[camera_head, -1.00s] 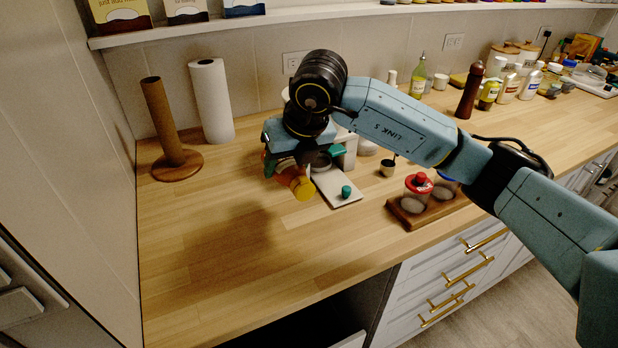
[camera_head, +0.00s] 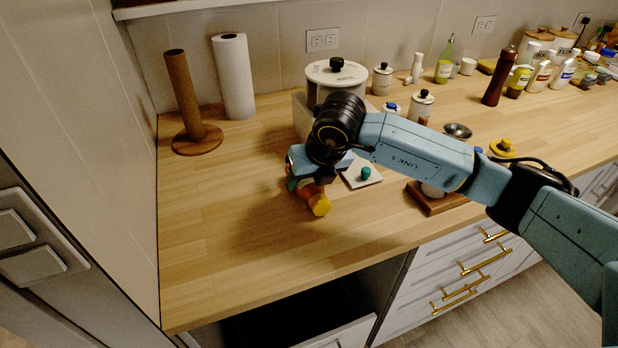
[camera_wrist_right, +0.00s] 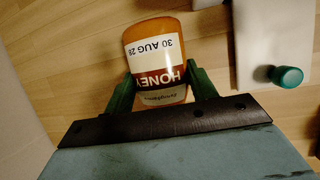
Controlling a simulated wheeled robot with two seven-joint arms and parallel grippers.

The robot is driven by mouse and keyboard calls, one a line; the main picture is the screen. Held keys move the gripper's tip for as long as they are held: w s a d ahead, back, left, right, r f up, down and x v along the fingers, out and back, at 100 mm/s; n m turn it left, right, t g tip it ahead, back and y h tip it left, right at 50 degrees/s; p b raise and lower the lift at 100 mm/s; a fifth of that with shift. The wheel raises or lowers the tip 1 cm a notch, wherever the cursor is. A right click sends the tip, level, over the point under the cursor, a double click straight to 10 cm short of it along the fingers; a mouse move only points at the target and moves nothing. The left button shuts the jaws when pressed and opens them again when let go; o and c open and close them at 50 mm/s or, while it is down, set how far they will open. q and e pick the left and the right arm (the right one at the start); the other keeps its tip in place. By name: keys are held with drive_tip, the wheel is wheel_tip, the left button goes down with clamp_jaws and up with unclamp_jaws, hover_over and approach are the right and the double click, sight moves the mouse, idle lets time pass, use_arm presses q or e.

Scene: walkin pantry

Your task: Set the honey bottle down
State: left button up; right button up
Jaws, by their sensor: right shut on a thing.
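The honey bottle has an orange body and a yellow cap (camera_head: 320,205). In the right wrist view the bottle (camera_wrist_right: 155,55) shows a label reading HONEY and 30 AUG 28. My right gripper (camera_wrist_right: 160,88) is shut on it, with a green finger on each side. In the head view my right gripper (camera_head: 305,185) is low over the wooden counter (camera_head: 225,245), and the bottle is tilted with its cap toward the front right. Whether the bottle touches the counter I cannot tell. My left gripper is not in view.
A white board with a green knob (camera_head: 365,173) lies right of the bottle. A paper towel roll (camera_head: 234,75) and a brown post on a round base (camera_head: 187,95) stand behind left. The counter's front left is clear.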

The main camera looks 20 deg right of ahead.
drive_tip(key=o, duration=0.8)
drive_tip(key=shift+f, duration=0.15)
drive_tip(key=o, duration=0.4)
